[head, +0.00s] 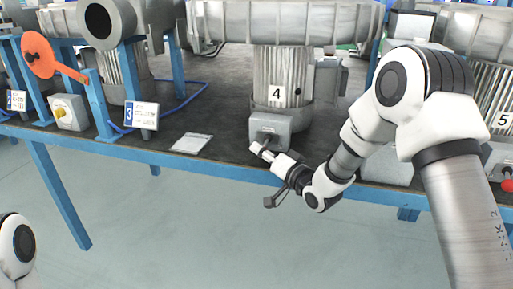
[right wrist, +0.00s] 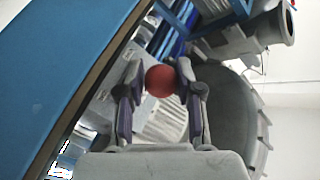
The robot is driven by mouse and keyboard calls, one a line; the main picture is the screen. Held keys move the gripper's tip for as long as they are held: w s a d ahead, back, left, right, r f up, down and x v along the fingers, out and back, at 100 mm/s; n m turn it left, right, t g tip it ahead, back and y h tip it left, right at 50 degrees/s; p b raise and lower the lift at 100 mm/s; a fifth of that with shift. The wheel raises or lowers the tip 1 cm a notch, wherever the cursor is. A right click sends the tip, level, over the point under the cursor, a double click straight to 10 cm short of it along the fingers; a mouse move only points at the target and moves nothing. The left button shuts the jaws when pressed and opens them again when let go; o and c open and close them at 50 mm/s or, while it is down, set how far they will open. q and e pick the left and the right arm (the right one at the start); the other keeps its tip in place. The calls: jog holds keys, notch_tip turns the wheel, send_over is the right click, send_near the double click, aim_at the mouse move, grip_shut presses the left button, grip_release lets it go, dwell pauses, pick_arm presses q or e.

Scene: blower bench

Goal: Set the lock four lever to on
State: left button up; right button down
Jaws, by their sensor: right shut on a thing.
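The lock four box (head: 270,128) is a small grey box at the bench's front edge, below the machine marked 4. My right gripper (head: 262,151) is at the front of this box. In the right wrist view, my right gripper (right wrist: 160,72) has its two fingers on either side of a red ball knob (right wrist: 161,81) and is shut on it. The lever's shaft and the knob are hidden in the head view, so the lever's position cannot be read. Only a joint of my left arm shows at the lower left; its gripper is out of view.
A flat pale plate (head: 190,143) lies on the bench left of box four. A red knob (head: 507,185) shows at box five. Floor in front is clear.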

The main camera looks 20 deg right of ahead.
jog(key=shift+s+d+r+n+g+y+p, duration=0.2)
jog(key=shift+d+n+g+y+p, duration=0.4)
jog(key=shift+y, duration=0.45)
jog(key=shift+s+d+r+n+g+y+p, duration=0.1)
jog(key=shift+d+r+n+g+y+p, duration=0.15)
jog(key=shift+d+n+y+p, duration=0.45)
jog(key=shift+a+y, duration=0.2)
jog(key=shift+y, duration=0.15)
jog(key=c, duration=0.8)
grip_release()
jog(key=shift+f, duration=0.15)
jog(key=shift+s+d+f, duration=0.1)
jog(key=shift+s, duration=0.05)
jog(key=v, duration=1.1)
jog(key=shift+s+d, duration=0.2)
jog(key=shift+s, duration=0.1)
